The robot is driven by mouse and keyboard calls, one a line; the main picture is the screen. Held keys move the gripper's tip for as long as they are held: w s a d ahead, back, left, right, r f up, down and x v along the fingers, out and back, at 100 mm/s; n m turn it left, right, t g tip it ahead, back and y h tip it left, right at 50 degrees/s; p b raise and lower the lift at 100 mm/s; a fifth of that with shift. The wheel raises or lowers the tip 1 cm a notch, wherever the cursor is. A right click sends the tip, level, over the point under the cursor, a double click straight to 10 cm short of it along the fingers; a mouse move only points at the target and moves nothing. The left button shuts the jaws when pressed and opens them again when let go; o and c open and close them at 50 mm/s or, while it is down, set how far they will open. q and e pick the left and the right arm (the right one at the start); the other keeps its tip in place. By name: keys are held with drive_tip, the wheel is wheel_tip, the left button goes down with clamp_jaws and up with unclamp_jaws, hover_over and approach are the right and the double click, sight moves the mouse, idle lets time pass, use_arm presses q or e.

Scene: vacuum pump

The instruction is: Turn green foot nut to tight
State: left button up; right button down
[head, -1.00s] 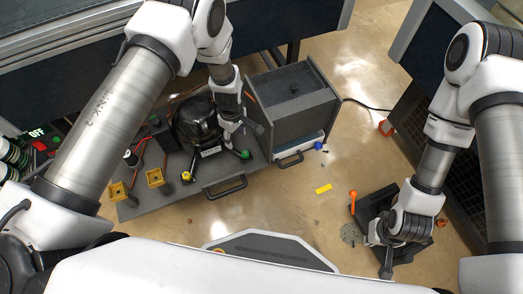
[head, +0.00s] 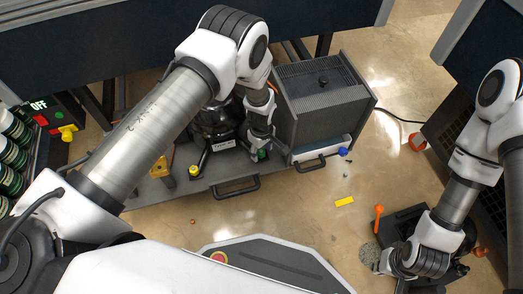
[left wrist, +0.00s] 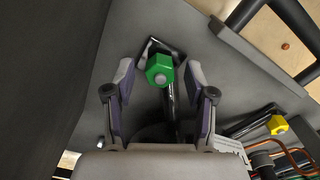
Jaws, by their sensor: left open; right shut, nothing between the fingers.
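The green foot nut (head: 262,154) is at the front right of the black vacuum pump (head: 212,122). My left gripper (left wrist: 160,85) is open, with one finger on each side of the nut and gaps visible on both sides. In the head view my left gripper (head: 261,143) is right at the nut and partly covers it. My right gripper (head: 400,275) is shut and empty, low at the right near the floor, away from the pump.
A yellow foot nut (head: 194,171) is at the pump's front left, also in the left wrist view (left wrist: 277,125). A grey ribbed box (head: 322,100) stands close right of my left gripper. A handle (head: 235,187) sticks out in front. A panel reads OFF (head: 39,104).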

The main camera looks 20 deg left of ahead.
use_arm(q)
clamp_jaws()
drive_tip(key=m+p, duration=0.2)
drive_tip(key=m, duration=0.2)
drive_tip(key=shift+r+m+p, duration=0.15)
drive_tip(key=shift+m+p, duration=0.15)
drive_tip(key=m+p, duration=0.2)
drive_tip(key=m, duration=0.3)
drive_tip(key=shift+s+a, duration=0.1)
drive_tip(key=m+p, duration=0.2)
drive_tip(key=m, duration=0.3)
drive_tip(key=shift+m, duration=0.4)
drive_tip(key=m+p, duration=0.1)
drive_tip(key=m, duration=0.3)
drive_tip(key=shift+m, duration=0.4)
